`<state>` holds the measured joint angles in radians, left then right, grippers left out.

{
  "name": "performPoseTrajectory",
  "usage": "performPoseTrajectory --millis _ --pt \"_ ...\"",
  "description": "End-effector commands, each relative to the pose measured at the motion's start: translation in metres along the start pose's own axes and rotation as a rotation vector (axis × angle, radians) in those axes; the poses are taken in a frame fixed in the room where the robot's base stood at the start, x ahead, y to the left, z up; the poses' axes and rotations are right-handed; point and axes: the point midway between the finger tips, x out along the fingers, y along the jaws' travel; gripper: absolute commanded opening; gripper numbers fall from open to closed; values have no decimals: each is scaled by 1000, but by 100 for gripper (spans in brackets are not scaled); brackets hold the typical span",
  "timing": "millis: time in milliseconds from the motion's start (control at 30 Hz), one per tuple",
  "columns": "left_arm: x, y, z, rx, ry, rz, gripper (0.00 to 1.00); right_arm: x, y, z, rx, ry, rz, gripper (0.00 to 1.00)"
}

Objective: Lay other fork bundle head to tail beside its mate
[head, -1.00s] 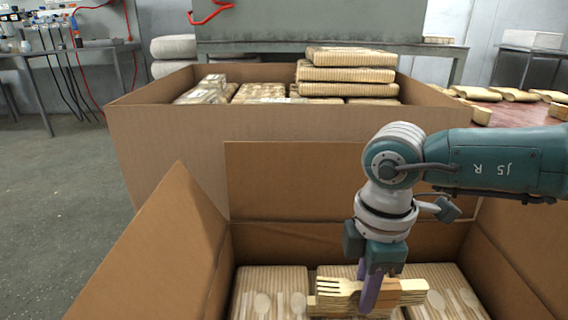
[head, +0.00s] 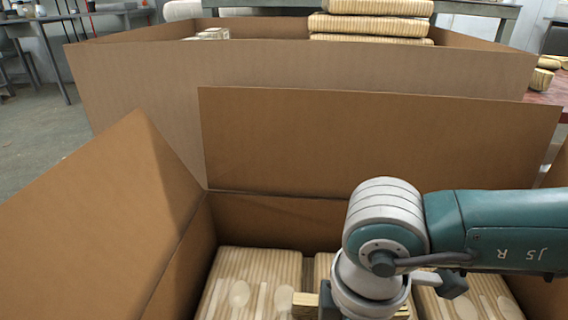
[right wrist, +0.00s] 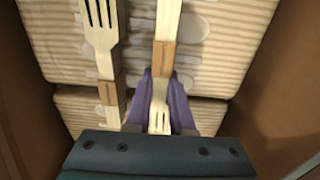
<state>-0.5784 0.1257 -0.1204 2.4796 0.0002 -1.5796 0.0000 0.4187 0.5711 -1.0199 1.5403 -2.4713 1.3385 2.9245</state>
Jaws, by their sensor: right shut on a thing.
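My right gripper (right wrist: 160,108) is shut on a wooden fork bundle (right wrist: 168,25), with the tines end between its purple fingers and a brown band just beyond them. The other fork bundle (right wrist: 102,40), also banded, is to its left with tines pointing the opposite way. The two run roughly parallel with a gap between them. Both are over striped packs (right wrist: 220,50) in the open carton (head: 270,209); whether the held one touches the packs I cannot tell. In the head view a bundle's end (head: 305,304) shows left of my wrist; the fingers are out of frame. My left gripper is not in view.
The carton's raised flaps (head: 110,215) stand around the packs. A larger carton (head: 300,68) stands behind it, with stacked wooden packs (head: 370,24) inside. A pack printed with spoons (head: 250,280) lies left of my right arm.

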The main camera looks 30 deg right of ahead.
Motion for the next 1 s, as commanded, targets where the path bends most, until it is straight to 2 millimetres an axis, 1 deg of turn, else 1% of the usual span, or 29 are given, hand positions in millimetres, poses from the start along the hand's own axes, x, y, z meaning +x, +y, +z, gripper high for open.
performPoseTrajectory --millis 133,167,400,633,733,867,1000 --pt "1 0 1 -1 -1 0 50 2 0 0 -1 0 -1 0" --pt "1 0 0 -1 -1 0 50 2 0 0 -1 0 -1 23" --pt "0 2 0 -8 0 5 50 1 0 0 -1 0 -1 50" --pt "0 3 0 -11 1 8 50 1 0 0 -1 0 -1 51" --pt "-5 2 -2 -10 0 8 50 -6 0 0 -1 1 -1 51" --pt "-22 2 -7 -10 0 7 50 -30 0 0 -1 1 -1 51" --pt "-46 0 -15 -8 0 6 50 -64 0 0 -1 2 0 51"
